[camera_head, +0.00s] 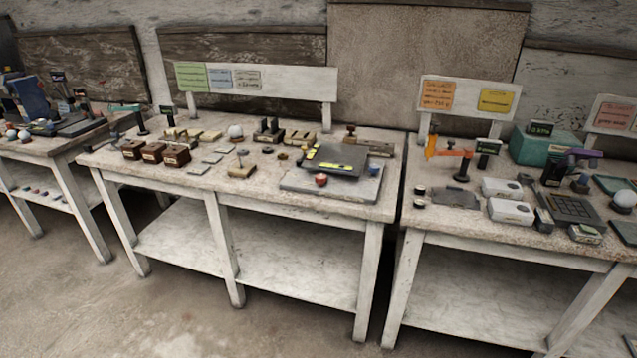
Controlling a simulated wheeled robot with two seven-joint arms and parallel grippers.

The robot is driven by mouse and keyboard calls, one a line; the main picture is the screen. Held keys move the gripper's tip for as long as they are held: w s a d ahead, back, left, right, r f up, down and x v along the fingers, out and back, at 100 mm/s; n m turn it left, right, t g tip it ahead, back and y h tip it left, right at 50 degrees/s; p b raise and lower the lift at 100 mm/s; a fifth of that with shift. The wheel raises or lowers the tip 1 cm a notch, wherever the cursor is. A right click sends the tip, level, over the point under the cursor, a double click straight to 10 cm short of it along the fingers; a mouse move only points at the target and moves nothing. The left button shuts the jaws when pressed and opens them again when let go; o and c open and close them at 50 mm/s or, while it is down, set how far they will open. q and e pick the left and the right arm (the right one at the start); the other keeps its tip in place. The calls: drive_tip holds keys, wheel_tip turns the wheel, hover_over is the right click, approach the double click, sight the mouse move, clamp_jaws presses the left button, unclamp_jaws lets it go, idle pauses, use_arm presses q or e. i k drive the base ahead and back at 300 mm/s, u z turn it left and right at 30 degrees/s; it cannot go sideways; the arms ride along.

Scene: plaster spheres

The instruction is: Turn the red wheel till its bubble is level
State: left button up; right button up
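A small red wheel (321,180) sits at the front edge of a dark tilted plate (336,160) on the middle table. The plate rests on a flat grey slab (300,187). A yellow-green strip (328,166) lies on the dark plate and may be the bubble level; the bubble itself is too small to make out. Neither of my grippers is in view.
The middle table (220,187) also holds brown boxes (176,156), a white sphere (235,132) and small grey plates. A right table (440,226) carries white boxes (511,211) and an orange device (444,148). A narrow gap separates these tables. The floor (150,315) in front is clear.

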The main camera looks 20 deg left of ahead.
sight(320, 178)
drive_tip(key=u, duration=0.45)
drive_tip(key=i, duration=1.55)
drive_tip(key=z, duration=0.9)
